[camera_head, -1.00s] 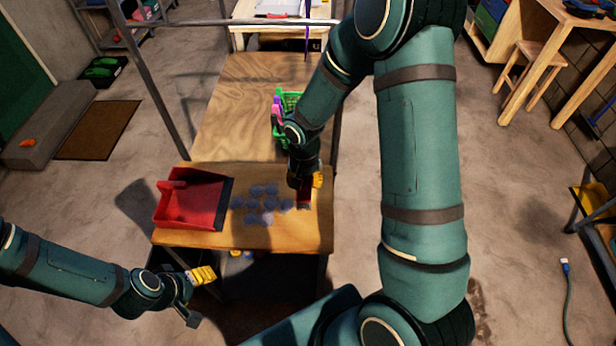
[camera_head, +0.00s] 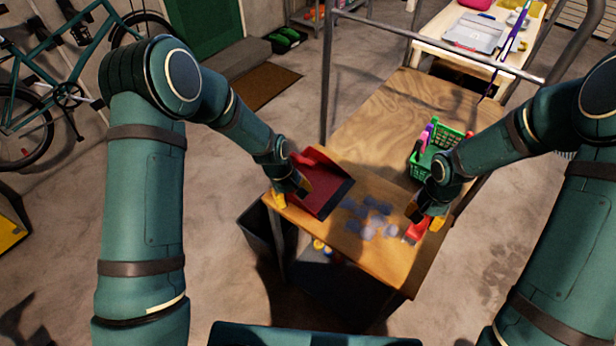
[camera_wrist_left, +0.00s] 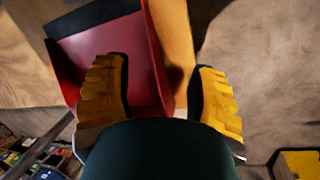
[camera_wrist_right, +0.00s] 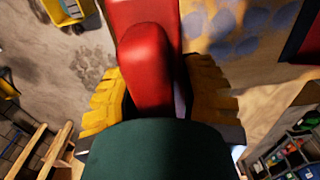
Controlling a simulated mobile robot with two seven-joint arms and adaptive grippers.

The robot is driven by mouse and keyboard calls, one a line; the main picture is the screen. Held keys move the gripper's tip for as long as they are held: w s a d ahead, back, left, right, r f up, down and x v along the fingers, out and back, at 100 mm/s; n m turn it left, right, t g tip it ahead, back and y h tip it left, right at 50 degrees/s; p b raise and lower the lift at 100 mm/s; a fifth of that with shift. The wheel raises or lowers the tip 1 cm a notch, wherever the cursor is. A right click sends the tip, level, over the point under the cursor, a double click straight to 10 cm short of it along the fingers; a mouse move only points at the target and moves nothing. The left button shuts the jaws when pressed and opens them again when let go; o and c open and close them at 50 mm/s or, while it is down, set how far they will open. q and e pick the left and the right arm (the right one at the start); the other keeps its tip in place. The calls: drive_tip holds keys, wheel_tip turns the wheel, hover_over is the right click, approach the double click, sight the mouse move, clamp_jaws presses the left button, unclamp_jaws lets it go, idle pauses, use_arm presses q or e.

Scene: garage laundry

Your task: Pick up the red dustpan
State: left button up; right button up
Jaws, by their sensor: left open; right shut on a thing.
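The red dustpan (camera_head: 328,187) lies on the wooden table top at its left end, its dark lip toward the grey-blue patches. My left gripper (camera_head: 291,198) is open at the dustpan's left side. In the left wrist view the dustpan (camera_wrist_left: 141,60) shows behind and between the spread yellow fingers (camera_wrist_left: 160,98); its near part is hidden by the wrist, and I cannot tell whether they touch it. My right gripper (camera_head: 427,218) is shut on a red brush (camera_head: 415,232) at the table's right side. The brush's red handle (camera_wrist_right: 147,70) shows between its fingers.
Several grey-blue patches (camera_head: 368,217) lie on the table top (camera_head: 352,244) between the dustpan and brush. A green basket (camera_head: 421,166) with bottles stands on the wooden surface behind, near my right arm. A metal rail (camera_head: 440,42) rises at the back. A dark bin (camera_head: 262,236) stands below the table's left edge.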

sight(307, 162)
use_arm(q)
drive_tip(key=w+d+r+n+y, duration=0.3)
drive_tip(key=w+r+n, duration=0.2)
drive_tip(key=w+r, duration=0.65)
drive_tip(key=shift+g, duration=0.3)
wheel_tip(307, 162, down, 11)
drive_tip(key=shift+a+r, duration=0.1)
clamp_jaws()
